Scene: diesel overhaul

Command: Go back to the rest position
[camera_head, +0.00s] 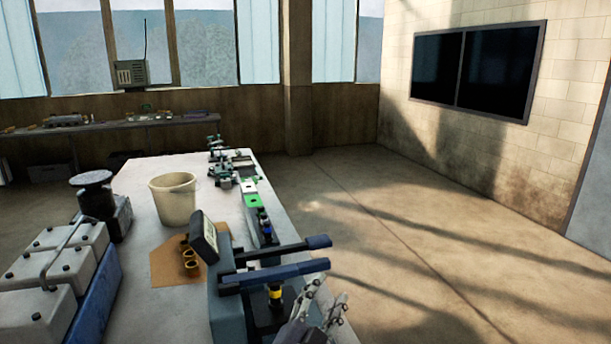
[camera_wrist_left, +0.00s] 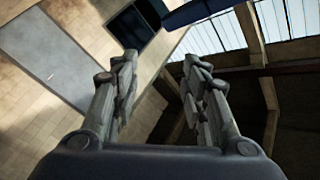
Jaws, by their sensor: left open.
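My left gripper (camera_head: 328,300) shows at the bottom of the head view, its two pale grey fingers pointing up. It is beside the right front edge of the white workbench (camera_head: 137,184), close to the blue-handled levers (camera_head: 285,276) of a bench device. In the left wrist view the two jointed fingers (camera_wrist_left: 160,85) stand apart with nothing between them. Behind them are the wall, a dark window and the roof area. My right gripper is in neither view.
On the bench are a cream bucket (camera_head: 174,200), a device with a gauge box (camera_head: 204,238), brass rings (camera_head: 190,262) on a brown sheet, and a grey-and-blue engine block (camera_head: 70,265) at left. Small green parts (camera_head: 222,170) stand at the far end. The floor (camera_head: 420,215) to the right is clear.

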